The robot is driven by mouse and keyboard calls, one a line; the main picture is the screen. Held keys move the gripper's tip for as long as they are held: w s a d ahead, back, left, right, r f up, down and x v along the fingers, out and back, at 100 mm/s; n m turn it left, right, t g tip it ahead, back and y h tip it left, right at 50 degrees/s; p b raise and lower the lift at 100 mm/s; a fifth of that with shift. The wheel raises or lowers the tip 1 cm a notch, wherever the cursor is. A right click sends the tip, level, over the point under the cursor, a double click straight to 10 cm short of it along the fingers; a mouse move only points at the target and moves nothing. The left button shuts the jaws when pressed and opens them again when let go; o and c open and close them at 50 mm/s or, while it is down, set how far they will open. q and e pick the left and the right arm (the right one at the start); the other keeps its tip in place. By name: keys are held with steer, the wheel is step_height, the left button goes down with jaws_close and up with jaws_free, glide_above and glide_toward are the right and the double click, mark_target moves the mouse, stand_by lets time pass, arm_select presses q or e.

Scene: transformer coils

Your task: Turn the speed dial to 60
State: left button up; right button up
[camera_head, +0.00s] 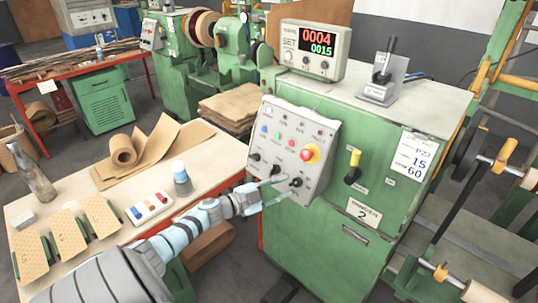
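The grey control panel (303,122) is on the front of the green winder cabinet. Along its lower edge are black knobs, one at the left (255,156), one in the middle (274,170) and one at the right (295,182). Their labels and scale marks are too small to read, so I cannot tell which is the speed dial or its setting. My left gripper (286,188) is at the right knob, its light-blue fingers apart and pointing at it. I cannot tell whether they touch it. My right gripper is not in view.
A red emergency button (309,153) sits just above the right knob. A yellow-handled lever (354,163) is to the right. The counter box (317,50) reads 0004 and 0015. A card (412,158) reads 15 and 60. The workbench (88,190) lies below my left arm.

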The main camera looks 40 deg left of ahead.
arm_select(q)
steer(key=v, duration=0.7)
steer(key=shift+s, duration=0.25)
